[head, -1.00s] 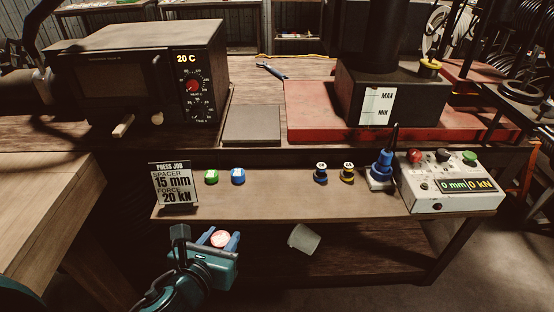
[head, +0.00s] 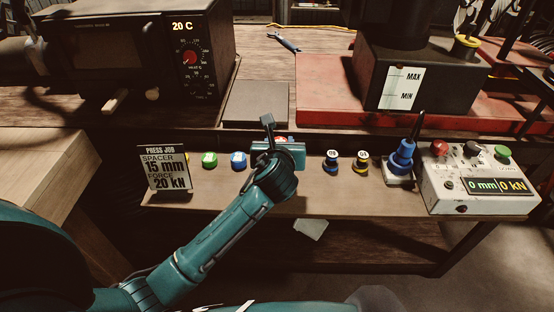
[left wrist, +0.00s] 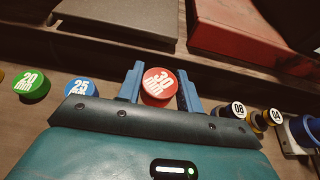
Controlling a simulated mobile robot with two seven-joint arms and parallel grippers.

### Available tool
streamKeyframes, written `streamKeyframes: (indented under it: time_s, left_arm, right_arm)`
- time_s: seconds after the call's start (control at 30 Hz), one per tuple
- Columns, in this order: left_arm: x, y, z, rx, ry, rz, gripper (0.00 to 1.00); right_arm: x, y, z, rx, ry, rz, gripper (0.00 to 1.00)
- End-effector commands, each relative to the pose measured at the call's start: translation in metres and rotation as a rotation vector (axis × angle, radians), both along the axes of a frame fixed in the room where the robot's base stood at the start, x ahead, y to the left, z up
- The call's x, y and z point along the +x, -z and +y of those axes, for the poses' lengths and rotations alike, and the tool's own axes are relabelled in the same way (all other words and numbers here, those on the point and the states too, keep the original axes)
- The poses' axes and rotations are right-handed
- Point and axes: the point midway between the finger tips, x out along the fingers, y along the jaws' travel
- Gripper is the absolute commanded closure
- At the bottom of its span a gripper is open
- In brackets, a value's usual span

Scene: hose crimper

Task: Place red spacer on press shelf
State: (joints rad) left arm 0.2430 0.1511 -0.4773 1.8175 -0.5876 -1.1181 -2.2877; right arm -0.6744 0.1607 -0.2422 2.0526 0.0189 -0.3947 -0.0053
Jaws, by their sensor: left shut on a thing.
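The red spacer (left wrist: 158,86), marked 30 mm, sits between the blue fingers of my left gripper (left wrist: 160,90) in the left wrist view. In the head view only a sliver of the red spacer (head: 281,139) shows above my left gripper (head: 279,143), which is shut on it. The gripper is over the press shelf (head: 340,196), between the blue spacer and the dark numbered rings. Whether the spacer touches the shelf cannot be told. My right gripper is not in view.
On the shelf stand a job sign (head: 165,168), a green spacer (head: 209,160), a blue spacer (head: 239,160), two dark rings (head: 331,163), a blue tool (head: 402,158) and a control box (head: 470,185). A raised ledge (head: 330,143) runs behind.

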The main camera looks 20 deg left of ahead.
Motion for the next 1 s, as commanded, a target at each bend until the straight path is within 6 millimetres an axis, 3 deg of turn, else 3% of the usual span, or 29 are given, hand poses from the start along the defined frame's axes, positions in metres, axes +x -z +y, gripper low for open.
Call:
streamKeyframes:
  time_s: [0.4,0.77,0.8,1.0]
  left_arm:
    - [0.000,0.045,0.000,0.001,0.000,-0.002,0.99]
    - [0.000,0.048,0.000,0.000,0.002,-0.004,0.99]
    - [0.000,0.049,0.000,0.000,0.001,-0.002,0.61]
    - [0.000,0.049,0.000,0.000,0.001,-0.002,0.45]
  right_arm:
    - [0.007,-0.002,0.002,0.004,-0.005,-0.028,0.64]
    - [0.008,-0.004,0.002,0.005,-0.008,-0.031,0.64]
    - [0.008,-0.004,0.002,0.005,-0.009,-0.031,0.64]
    - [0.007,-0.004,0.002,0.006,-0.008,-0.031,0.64]
